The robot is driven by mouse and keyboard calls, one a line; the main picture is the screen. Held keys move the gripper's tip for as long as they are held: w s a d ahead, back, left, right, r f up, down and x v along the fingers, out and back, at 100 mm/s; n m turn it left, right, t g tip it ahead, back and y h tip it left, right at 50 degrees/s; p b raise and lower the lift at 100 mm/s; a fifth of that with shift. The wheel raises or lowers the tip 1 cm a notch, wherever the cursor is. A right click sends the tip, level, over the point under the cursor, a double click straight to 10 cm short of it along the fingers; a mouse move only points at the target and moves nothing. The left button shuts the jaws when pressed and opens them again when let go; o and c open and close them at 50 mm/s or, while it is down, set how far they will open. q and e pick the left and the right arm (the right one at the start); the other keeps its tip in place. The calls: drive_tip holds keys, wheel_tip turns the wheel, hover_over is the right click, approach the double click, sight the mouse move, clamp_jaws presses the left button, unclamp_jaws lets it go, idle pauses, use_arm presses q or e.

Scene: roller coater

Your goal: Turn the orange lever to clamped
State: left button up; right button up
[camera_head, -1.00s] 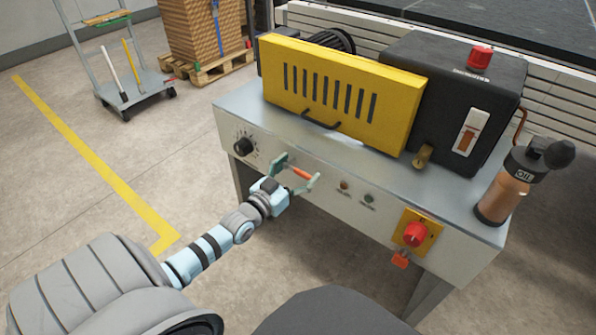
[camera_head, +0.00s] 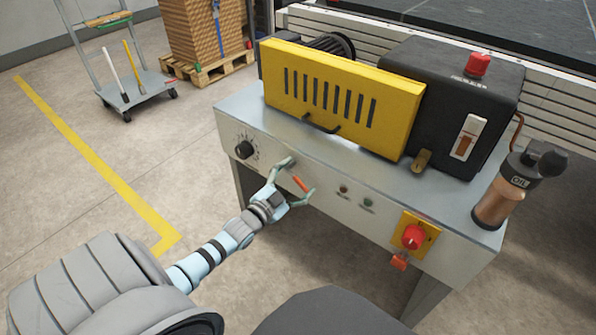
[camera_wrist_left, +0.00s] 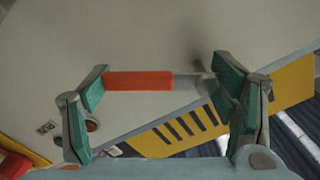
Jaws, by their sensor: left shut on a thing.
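The orange lever (camera_head: 300,184) is on the front panel of the grey machine, left of the middle, and slants down to the right. My left gripper (camera_head: 301,177) reaches it from the lower left, with one finger at each end of the lever. In the left wrist view the orange grip (camera_wrist_left: 139,81) touches the left green finger. Its grey end reaches the right finger, so the gripper (camera_wrist_left: 158,82) is shut on the lever lengthwise. The lever's pivot is not clear to see. My right gripper is not in view.
A black dial (camera_head: 244,149) is left of the lever; two small indicator lights (camera_head: 355,196) are to its right. A red knob (camera_head: 413,237) on a yellow plate is farther right.

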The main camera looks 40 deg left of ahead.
sight(297, 173)
use_arm(q)
drive_tip(key=shift+a+f+m, duration=0.1)
drive_tip(key=shift+m, duration=0.4)
drive_tip(key=m, duration=0.2)
drive_tip(key=a+f+m+p, duration=0.1)
drive_tip(key=m, duration=0.1)
drive_tip(key=shift+f+m, duration=0.1)
drive_tip(key=shift+m, duration=0.2)
drive_tip(key=m, duration=0.1)
drive_tip(key=a+m, duration=0.1)
drive_tip(key=m, duration=0.1)
drive_tip(key=shift+a+f+m, duration=0.15)
drive_tip(key=shift+f+m, duration=0.1)
drive_tip(key=shift+m, duration=0.15)
drive_tip(key=shift+a+m+p, duration=0.3)
drive_tip(key=shift+m, duration=0.6)
use_arm(e)
drive_tip(key=shift+s+d+r+g, duration=0.1)
drive_tip(key=shift+s+d+g, duration=0.1)
drive_tip(key=shift+s, duration=0.4)
drive_tip(key=shift+s+d+r+g, duration=0.1)
drive_tip(key=shift+s+d, duration=0.05)
drive_tip(key=shift+s, duration=0.4)
drive_tip(key=shift+s+d+r+g, duration=0.1)
drive_tip(key=shift+s+d, duration=0.1)
drive_tip(key=shift+s, duration=0.4)
drive_tip(key=shift+w, duration=0.1)
use_arm(q)
drive_tip(key=o, duration=1.7)
